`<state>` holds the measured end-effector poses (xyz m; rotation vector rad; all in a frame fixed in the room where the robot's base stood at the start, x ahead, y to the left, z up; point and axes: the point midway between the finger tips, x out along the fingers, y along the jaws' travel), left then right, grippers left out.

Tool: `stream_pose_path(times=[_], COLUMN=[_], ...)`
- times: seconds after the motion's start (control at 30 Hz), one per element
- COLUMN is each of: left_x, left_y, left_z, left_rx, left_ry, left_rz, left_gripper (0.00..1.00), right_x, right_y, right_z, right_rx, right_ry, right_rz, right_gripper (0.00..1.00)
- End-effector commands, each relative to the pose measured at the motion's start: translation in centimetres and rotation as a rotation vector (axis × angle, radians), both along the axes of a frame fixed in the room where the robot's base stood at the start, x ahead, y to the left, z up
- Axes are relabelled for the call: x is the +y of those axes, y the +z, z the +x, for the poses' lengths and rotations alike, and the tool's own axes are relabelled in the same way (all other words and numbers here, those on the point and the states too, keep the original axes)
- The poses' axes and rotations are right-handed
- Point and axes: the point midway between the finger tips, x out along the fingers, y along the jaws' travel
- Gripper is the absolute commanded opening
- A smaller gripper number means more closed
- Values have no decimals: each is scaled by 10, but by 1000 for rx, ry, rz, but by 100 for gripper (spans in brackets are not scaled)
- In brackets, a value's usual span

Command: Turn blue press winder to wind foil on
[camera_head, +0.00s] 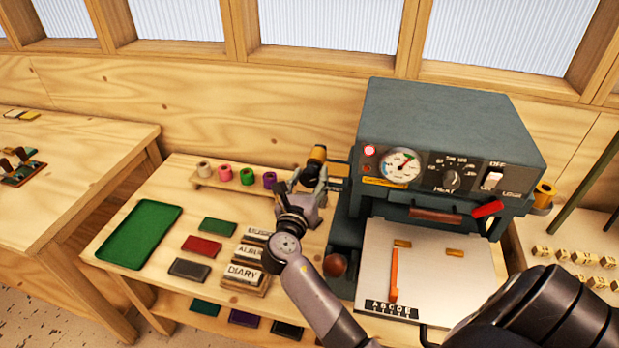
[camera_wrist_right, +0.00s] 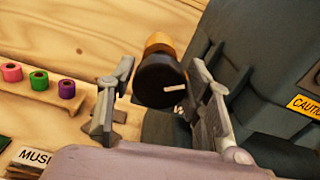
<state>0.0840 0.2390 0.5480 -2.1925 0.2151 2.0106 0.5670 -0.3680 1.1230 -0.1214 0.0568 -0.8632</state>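The blue-grey press (camera_head: 440,115) stands at the right of the bench. On its left side is the winder, a black knob (camera_wrist_right: 158,82) with a white mark on its face and a gold foil roll (camera_wrist_right: 165,44) behind it. The gold roll also shows in the head view (camera_head: 318,153), just above my right gripper (camera_head: 306,180). In the right wrist view my right gripper (camera_wrist_right: 160,100) is open, its fingers on either side of the knob. The right finger looks closer to the knob; contact cannot be told. My left gripper is out of view.
Several coloured foil rolls (camera_head: 225,174) stand on a wooden rack to the left. Title blocks (camera_head: 243,275), coloured covers (camera_head: 202,246) and a green tray (camera_head: 140,234) lie on the bench. A round dark-red knob (camera_head: 335,265) sits low by the press, near my right arm.

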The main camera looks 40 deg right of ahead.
Motion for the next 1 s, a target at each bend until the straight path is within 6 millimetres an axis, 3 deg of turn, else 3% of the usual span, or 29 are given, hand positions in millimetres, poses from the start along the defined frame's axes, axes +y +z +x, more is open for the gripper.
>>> stream_pose_path(times=[0.47, 1.0], left_x=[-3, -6], left_y=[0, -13], left_z=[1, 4], left_rx=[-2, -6], left_ry=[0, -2], left_rz=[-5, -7], left_gripper=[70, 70], right_x=[0, 0], right_y=[0, 0], right_z=[0, 0], right_rx=[-1, -279], right_ry=[0, 1], right_rz=[-1, 235], right_gripper=[12, 12])
